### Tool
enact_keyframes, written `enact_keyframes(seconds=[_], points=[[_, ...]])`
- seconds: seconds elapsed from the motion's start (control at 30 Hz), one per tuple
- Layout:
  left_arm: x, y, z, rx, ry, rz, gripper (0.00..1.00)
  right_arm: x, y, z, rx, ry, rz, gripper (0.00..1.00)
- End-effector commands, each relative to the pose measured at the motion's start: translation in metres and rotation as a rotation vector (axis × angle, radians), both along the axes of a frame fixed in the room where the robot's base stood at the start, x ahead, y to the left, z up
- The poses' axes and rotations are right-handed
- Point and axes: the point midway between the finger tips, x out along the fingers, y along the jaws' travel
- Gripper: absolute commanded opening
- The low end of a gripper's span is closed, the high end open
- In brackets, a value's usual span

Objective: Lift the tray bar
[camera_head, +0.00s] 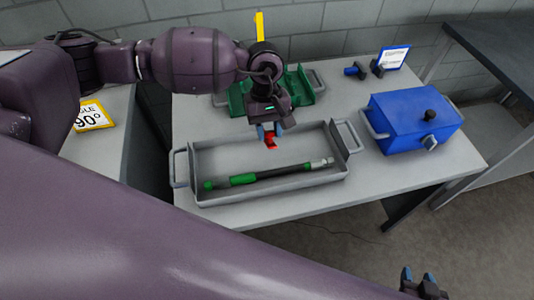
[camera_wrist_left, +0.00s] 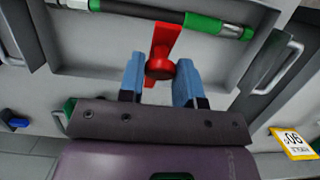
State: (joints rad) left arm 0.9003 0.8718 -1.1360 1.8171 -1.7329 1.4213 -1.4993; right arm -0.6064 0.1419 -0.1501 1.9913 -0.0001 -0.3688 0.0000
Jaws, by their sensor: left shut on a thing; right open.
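A dark bar (camera_head: 271,175) with green grips and a silver right end lies lengthwise in a shallow grey tray (camera_head: 205,151). The tray has a handle at each end and stands on the table. In the left wrist view the bar (camera_wrist_left: 150,13) crosses the top. My left gripper (camera_head: 270,131) is over the tray, on the far side of the bar. Its blue fingers hold a small red piece (camera_head: 271,143), which also shows in the left wrist view (camera_wrist_left: 160,67). My right gripper (camera_head: 418,277) is open at the lower right, away from the table.
A green tray (camera_head: 236,99) sits behind the grey tray, partly hidden by my left arm. A blue box (camera_head: 400,125) with a black knob stands to the right. A small sign (camera_head: 394,57) and dark parts (camera_head: 356,71) stand at the back. A yellow angle sign (camera_head: 93,116) is at left.

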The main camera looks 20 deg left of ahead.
Motion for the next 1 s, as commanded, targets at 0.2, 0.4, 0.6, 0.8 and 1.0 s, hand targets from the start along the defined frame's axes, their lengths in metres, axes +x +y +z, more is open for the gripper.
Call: enact_keyframes(seconds=[0.2, 0.4, 0.6, 0.8, 1.0], points=[[0.011, 0.008, 0.006, 0.003, -0.005, 0.004, 0.20, 0.005, 0.001, -0.002, 0.000, -0.007, 0.003, 0.43], [0.019, 0.013, 0.011, 0.004, -0.005, 0.005, 0.20, 0.006, 0.001, -0.004, 0.000, -0.007, 0.004, 0.43], [0.026, 0.018, 0.018, 0.003, -0.005, 0.004, 0.20, 0.003, 0.001, -0.009, 0.000, -0.001, 0.004, 0.43], [0.034, 0.024, 0.023, 0.004, -0.004, 0.005, 0.21, -0.003, 0.000, -0.015, 0.000, 0.012, 0.001, 0.43], [0.042, 0.029, 0.030, 0.003, -0.004, 0.003, 0.20, -0.007, 0.000, -0.021, 0.000, 0.023, -0.001, 0.43]])
